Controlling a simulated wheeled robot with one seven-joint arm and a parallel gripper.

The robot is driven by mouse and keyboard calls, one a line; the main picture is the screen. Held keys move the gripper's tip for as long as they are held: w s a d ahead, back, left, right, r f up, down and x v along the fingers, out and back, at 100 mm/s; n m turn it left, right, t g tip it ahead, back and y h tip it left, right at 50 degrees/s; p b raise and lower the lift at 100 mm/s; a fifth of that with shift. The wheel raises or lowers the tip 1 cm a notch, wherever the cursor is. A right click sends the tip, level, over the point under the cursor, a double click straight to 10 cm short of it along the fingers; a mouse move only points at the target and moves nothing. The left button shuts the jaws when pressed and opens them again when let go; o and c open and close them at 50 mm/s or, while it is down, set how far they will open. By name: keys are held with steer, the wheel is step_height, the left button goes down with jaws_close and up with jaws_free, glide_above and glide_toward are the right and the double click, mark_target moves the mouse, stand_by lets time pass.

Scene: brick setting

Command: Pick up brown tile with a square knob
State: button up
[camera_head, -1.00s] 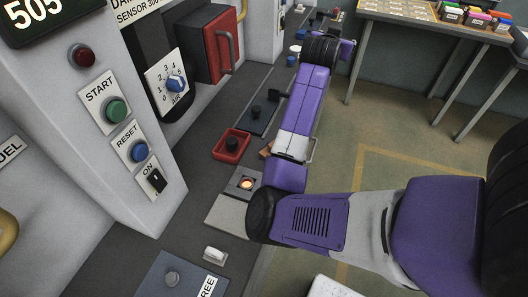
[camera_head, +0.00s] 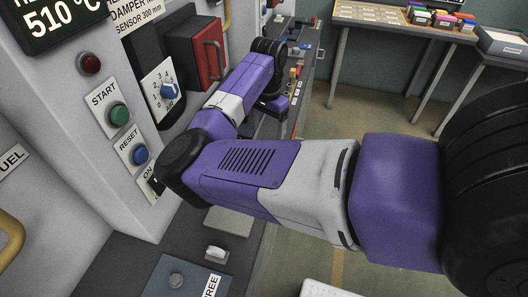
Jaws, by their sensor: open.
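I cannot make out the brown tile with a square knob in this view. My purple and white arm crosses the middle and covers much of the dark bench ledge along the machine. The arm's far end bends down beside the red box, near the ledge. My gripper's fingers do not show; they are hidden behind the arm's last links.
The machine panel has a green START button (camera_head: 119,114), a blue RESET button (camera_head: 140,155) and an AIR dial (camera_head: 167,91). A red box with a handle (camera_head: 196,52) juts out.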

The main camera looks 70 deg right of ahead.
step_height(320, 180, down, 7)
steer(key=shift+r+p, duration=0.2)
steer(key=shift+p, duration=0.55)
steer(key=c, duration=1.7)
